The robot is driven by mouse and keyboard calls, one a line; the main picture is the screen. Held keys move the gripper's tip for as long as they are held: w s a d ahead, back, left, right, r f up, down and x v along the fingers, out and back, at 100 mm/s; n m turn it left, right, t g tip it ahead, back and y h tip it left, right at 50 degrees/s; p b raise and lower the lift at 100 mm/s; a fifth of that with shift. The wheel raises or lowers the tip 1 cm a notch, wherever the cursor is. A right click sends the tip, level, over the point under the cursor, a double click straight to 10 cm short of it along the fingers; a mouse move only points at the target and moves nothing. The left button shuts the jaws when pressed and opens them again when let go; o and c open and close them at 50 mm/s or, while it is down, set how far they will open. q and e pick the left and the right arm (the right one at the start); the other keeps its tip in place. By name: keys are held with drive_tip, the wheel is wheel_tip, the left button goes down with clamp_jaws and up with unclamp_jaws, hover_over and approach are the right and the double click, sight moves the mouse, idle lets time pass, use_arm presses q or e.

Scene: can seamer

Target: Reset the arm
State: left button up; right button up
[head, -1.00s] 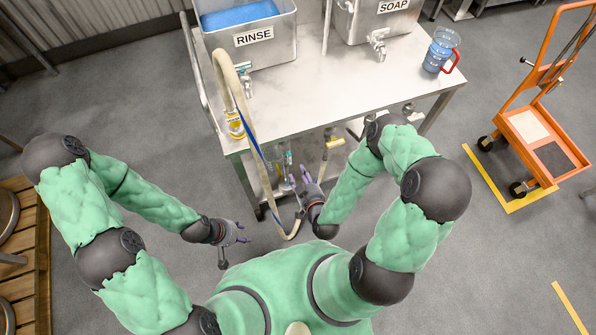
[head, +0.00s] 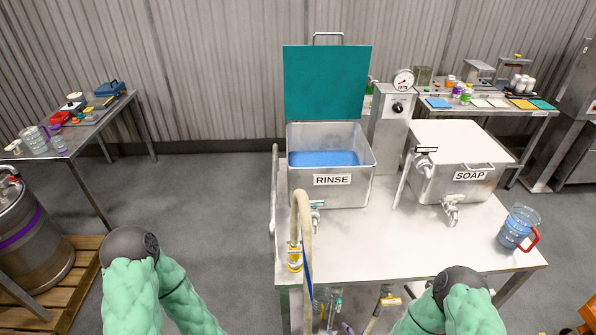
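My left arm shows only as green padding and a dark joint at the lower left of the head view; its gripper is below the picture. My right arm shows at the lower right with a dark joint, bent in front of the table. Of my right gripper (head: 347,328), only what look like purple fingertips show at the bottom edge, left of a yellow-handled valve (head: 390,300). Whether it is open or shut is hidden.
The steel table (head: 375,250) bears the open RINSE tank (head: 332,194) with blue liquid, the closed SOAP tank (head: 470,189) and a red-handled jug (head: 517,230). A beige hose (head: 306,240) arches over its front left edge. A keg (head: 30,245) stands left; floor between is clear.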

drive_tip(key=s+a+m+g+y, duration=0.2)
drive_tip(key=s+a+g, duration=0.2)
drive_tip(key=s+g, duration=0.5)
drive_tip(key=s, duration=0.3)
drive_tip(key=shift+s+a+r, duration=0.15)
drive_tip(key=shift+s+r, duration=0.05)
drive_tip(key=shift+r, duration=0.05)
idle(3.5)
